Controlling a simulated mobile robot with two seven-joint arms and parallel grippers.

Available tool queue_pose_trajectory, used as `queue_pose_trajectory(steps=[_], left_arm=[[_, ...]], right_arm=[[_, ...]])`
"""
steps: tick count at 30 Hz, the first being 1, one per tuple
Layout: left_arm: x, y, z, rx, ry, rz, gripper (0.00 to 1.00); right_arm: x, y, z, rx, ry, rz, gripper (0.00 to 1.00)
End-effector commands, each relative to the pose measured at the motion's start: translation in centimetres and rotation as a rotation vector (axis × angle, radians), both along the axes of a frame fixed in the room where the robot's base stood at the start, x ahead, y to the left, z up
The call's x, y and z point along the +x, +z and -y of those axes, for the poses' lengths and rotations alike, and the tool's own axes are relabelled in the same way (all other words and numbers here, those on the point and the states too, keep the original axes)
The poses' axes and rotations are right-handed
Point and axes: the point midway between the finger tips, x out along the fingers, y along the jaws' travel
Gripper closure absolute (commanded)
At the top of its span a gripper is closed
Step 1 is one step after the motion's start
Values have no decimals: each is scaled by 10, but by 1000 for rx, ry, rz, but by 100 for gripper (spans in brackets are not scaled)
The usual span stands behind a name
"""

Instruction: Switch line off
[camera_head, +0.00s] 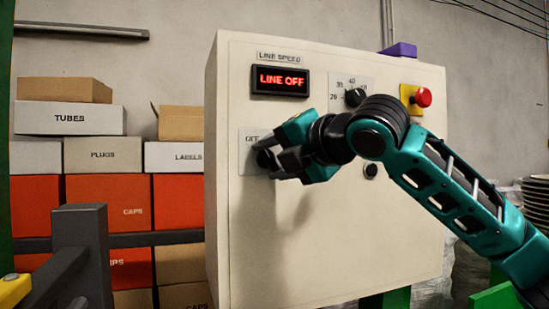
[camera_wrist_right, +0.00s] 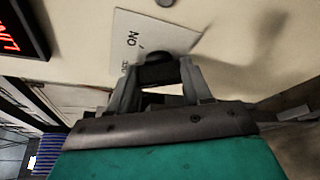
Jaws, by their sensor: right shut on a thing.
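The cream control cabinet (camera_head: 300,230) stands ahead of me. Its display (camera_head: 281,81) reads "LINE OFF" in red. A black rotary switch (camera_head: 266,159) sits on a pale plate (camera_head: 249,140) lettered "OFF" at the cabinet's left. My right gripper (camera_head: 275,160) is shut on this switch. In the right wrist view the fingers (camera_wrist_right: 158,80) close on both sides of the black knob (camera_wrist_right: 158,68), below a plate (camera_wrist_right: 150,35) lettered "ON". The knob's exact angle is partly hidden by my fingers. My left gripper is not in view.
A speed dial (camera_head: 355,97), a red emergency button (camera_head: 423,97) on a yellow base and a small black knob (camera_head: 371,171) are on the same panel. Boxes (camera_head: 75,118) are stacked at left behind a dark rail (camera_head: 150,239). A purple block (camera_head: 399,50) shows atop the cabinet.

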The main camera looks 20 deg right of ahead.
Motion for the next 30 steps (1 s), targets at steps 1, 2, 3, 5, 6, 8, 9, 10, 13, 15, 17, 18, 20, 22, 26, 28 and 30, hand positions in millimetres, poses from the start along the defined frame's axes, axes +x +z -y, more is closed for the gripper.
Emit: queue_pose_trajectory(steps=[1,2,3,5,6,8,9,10,13,15,17,18,20,22,26,28,30], left_arm=[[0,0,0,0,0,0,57],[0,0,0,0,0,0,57],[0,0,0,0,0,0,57],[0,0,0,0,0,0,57],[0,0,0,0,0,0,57],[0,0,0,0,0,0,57],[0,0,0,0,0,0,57],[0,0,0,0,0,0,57],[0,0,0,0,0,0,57],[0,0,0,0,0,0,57],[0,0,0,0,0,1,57],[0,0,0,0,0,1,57],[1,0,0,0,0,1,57],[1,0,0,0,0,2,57],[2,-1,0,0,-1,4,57],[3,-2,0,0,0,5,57],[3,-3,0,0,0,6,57]], right_arm=[[0,0,0,-2,0,0,82],[0,0,0,-2,0,0,82],[0,0,0,-1,0,0,82],[0,0,0,-1,0,0,82],[0,0,0,-1,0,0,82],[0,0,0,-1,0,0,47],[0,0,0,-1,0,0,43],[0,0,0,-1,0,0,41],[0,0,0,-1,0,0,31],[0,0,0,0,0,0,26],[0,0,0,0,0,0,26],[0,0,0,0,0,0,26],[0,0,0,0,0,0,26],[-1,0,0,0,0,0,26],[-9,2,4,0,-1,2,26],[-19,4,8,0,-1,4,26],[-32,6,13,-1,-2,4,26]])
